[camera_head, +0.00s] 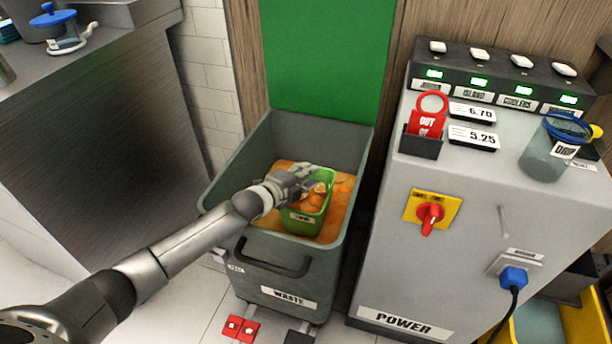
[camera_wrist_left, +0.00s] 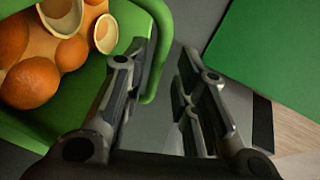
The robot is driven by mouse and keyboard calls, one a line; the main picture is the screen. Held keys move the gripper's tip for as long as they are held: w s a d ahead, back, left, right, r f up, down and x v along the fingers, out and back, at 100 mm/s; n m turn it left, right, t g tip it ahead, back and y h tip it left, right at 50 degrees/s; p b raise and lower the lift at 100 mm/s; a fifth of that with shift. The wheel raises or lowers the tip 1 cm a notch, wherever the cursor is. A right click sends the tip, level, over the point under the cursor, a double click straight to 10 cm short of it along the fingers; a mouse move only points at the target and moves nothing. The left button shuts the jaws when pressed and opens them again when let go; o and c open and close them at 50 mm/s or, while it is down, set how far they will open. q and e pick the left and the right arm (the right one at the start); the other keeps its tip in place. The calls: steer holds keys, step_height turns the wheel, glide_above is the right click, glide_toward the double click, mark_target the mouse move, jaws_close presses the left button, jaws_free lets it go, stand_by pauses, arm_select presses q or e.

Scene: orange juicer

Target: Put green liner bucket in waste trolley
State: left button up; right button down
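The green liner bucket (camera_head: 306,222) sits inside the grey waste trolley (camera_head: 225,188), on a layer of orange material, and looks slightly tilted. It holds oranges and cut peels; its green wall also shows in the left wrist view (camera_wrist_left: 97,80). My left gripper (camera_head: 312,176) is at the bucket's upper rim. In the left wrist view its two fingers (camera_wrist_left: 165,85) stand apart with a gap between them. The bucket's rim runs close along one finger; I cannot tell whether they touch. My right gripper is in neither view.
A grey power cabinet (camera_head: 385,270) with a red switch (camera_head: 430,215) stands right of the trolley. A steel counter (camera_head: 100,110) is at the left. A green panel (camera_head: 325,50) rises behind the trolley.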

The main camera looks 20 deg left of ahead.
arm_select(q)
steer(key=shift+s+d+f, duration=0.1)
steer(key=shift+s+f, duration=0.1)
steer(key=shift+f, duration=0.25)
steer(key=shift+r, duration=0.15)
